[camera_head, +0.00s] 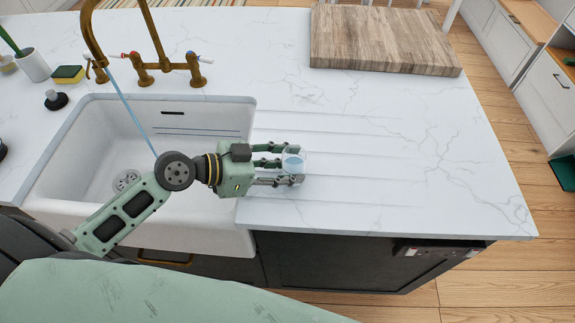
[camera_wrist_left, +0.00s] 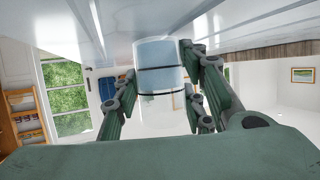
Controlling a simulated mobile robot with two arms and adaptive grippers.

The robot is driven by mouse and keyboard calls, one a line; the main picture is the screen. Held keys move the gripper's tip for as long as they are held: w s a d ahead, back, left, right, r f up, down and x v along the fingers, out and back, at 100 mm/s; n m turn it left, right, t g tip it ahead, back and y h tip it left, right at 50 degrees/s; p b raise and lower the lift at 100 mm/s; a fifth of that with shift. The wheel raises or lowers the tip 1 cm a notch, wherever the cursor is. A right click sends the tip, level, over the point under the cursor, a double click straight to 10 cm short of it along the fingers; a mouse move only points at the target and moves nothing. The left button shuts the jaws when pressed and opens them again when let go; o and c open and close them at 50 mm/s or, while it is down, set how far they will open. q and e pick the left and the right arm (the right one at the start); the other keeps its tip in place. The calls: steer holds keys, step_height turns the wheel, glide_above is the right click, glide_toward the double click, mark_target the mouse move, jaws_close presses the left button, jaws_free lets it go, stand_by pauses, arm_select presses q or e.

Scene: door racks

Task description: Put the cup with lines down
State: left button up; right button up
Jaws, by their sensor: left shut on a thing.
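The cup with lines (camera_wrist_left: 160,78) is clear, with bluish contents and dark lines around it. My left gripper (camera_wrist_left: 163,100) is shut on it, with fingers on both sides in the left wrist view. In the head view the cup (camera_head: 293,161) sits between the fingertips of my left gripper (camera_head: 290,164), over the grooved part of the white counter (camera_head: 350,205), right of the sink. I cannot tell whether the cup touches the counter. My right gripper is not in view.
The white sink (camera_head: 85,160) lies left of the gripper, with a brass tap (camera_head: 150,70) behind it. A thin blue stream falls from the tap. A wooden board (camera_head: 380,40) lies at the back right. A sponge (camera_head: 68,74) and a white pot (camera_head: 34,66) stand at the far left. The counter to the right is clear.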

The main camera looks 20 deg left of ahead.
arm_select(q)
steer(key=shift+f, duration=0.15)
steer(key=shift+f, duration=0.1)
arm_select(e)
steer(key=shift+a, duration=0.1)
arm_select(q)
steer(key=shift+f+b, duration=0.1)
steer(key=shift+b, duration=0.2)
steer(key=o, duration=1.2)
steer(key=shift+c, duration=0.2)
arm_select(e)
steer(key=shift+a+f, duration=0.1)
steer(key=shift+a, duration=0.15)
arm_select(q)
steer(key=shift+r+p, duration=0.25)
steer(key=shift+p, duration=0.1)
steer(key=shift+s+a+b, duration=0.2)
steer(key=shift+a+b, duration=0.1)
steer(key=b+v, duration=0.2)
steer(key=v, duration=0.8)
steer(key=shift+b, duration=0.35)
steer(key=shift+s+a+r, duration=0.35)
steer(key=shift+s+a, duration=0.05)
steer(key=shift+s, duration=0.05)
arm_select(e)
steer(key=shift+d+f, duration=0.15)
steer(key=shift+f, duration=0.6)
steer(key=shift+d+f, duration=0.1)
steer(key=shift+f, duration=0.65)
